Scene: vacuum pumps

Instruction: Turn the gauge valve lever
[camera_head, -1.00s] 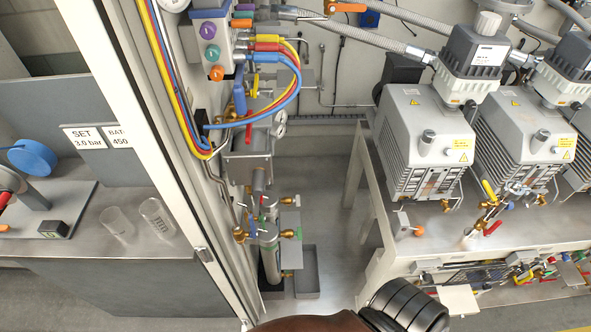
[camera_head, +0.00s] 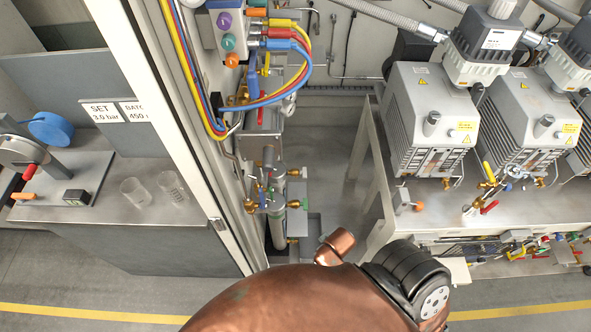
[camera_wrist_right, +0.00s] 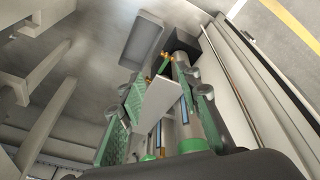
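A round gauge-like device (camera_head: 20,150) stands on the left bench at the left edge of the head view, with a red lever (camera_head: 29,172) beside it. Other small levers sit on brass valves (camera_head: 251,206) at the pipe stand in the middle. I cannot tell for certain which is the gauge valve lever. My right gripper (camera_wrist_right: 158,82) shows in the right wrist view with its green-padded fingers apart. A pale plate (camera_wrist_right: 165,95), brass fittings (camera_wrist_right: 163,60) and upright cylinders show between and beyond them; no grip on anything is visible. My left gripper is out of view.
Vacuum pumps (camera_head: 430,120) stand on the right bench (camera_head: 440,215). Two clear beakers (camera_head: 135,192) and a blue disc (camera_head: 52,129) are on the left bench. A pale frame post (camera_head: 165,130) separates that bench from the pipe stand. Floor is clear in the middle.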

